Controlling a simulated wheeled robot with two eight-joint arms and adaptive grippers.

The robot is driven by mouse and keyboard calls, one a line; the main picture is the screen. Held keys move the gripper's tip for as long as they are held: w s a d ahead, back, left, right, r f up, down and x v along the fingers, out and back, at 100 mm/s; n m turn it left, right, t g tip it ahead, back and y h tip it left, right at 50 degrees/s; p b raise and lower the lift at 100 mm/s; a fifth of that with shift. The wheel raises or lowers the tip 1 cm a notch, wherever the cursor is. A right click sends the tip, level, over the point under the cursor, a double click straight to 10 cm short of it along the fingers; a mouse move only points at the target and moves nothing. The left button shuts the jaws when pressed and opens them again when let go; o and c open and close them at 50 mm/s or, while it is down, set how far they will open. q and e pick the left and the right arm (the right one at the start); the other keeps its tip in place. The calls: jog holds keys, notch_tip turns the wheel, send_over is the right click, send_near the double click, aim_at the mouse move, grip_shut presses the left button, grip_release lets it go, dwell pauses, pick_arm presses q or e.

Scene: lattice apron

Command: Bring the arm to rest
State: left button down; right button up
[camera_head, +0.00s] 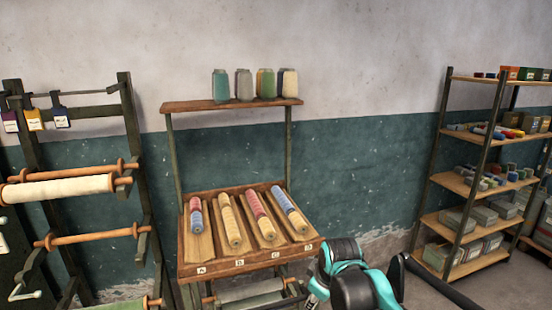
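One teal and black arm of mine (352,280), which looks like the right one, rises at the bottom edge, right of centre. It is bent, with a rounded black joint at its top. It stands in front of the right front corner of the slanted wooden tray (212,271). Its gripper does not show. My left arm and gripper are out of view. The tray has compartments labelled A to D, each with a row of striped or coloured rolls lying in it.
A shelf (188,106) above the tray bears several jars. A rack with rollers (133,130) stands at left. A shelving unit (446,133) with boxes stands at right. Some floor is clear before the right shelves.

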jog(key=s+d+f+m, duration=0.2)
jog(key=s+m, duration=0.1)
jog(key=s, duration=0.3)
jog(key=s+d+f+m+t, duration=0.1)
jog(key=s+d+m, duration=0.1)
jog(key=s, duration=0.5)
jog(key=s+d+f+m+t, duration=0.1)
jog(key=s+d+f+m, duration=0.1)
jog(key=s+m, duration=0.3)
jog(key=shift+s+d+f+h, duration=0.3)
jog(key=shift+s+d, duration=0.25)
jog(key=shift+s, duration=0.4)
